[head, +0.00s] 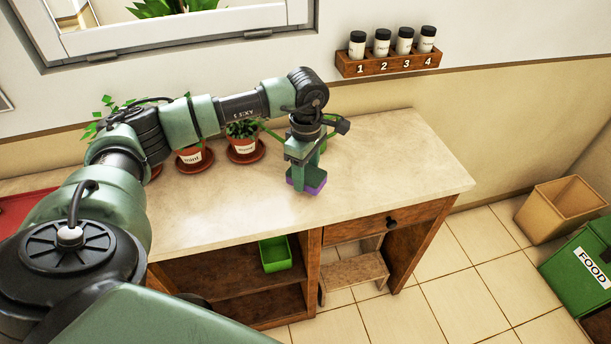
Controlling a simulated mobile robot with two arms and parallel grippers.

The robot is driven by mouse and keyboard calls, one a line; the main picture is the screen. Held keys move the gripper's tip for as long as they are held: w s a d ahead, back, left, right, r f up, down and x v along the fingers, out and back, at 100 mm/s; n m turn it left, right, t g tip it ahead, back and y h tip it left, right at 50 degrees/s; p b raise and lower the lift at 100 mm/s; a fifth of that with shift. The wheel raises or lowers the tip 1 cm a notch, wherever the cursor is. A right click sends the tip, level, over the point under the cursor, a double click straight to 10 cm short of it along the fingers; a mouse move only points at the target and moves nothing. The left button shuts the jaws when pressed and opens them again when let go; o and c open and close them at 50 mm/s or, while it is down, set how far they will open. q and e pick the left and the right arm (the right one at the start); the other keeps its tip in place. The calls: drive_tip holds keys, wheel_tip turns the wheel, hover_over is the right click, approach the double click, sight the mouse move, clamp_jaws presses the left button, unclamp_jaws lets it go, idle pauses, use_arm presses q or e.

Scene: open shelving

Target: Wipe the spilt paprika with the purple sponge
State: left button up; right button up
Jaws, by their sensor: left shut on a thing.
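The purple sponge (316,189) is at the lower end of my left gripper (304,174), over the right half of the stone-topped counter (412,166). My left gripper points down and is shut on the sponge. The sponge looks at or just above the counter top; I cannot tell if it touches. I see no spilt paprika on the visible counter; my arm, gripper and sponge hide parts of it. My right gripper is not in view.
Potted plants on red saucers (246,155) stand along the counter's back, left of the gripper. A wall rack (390,63) holds numbered jars. A green bin (275,254) sits on the shelf below. A red item (22,207) lies far left. The counter's right end is clear.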

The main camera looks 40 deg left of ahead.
use_arm(q)
wheel_tip(320, 180, up, 3)
drive_tip(key=shift+s+a+f+p, duration=0.1)
drive_tip(key=shift+a+p, duration=0.05)
drive_tip(key=shift+p, duration=0.5)
drive_tip(key=shift+r, duration=0.6)
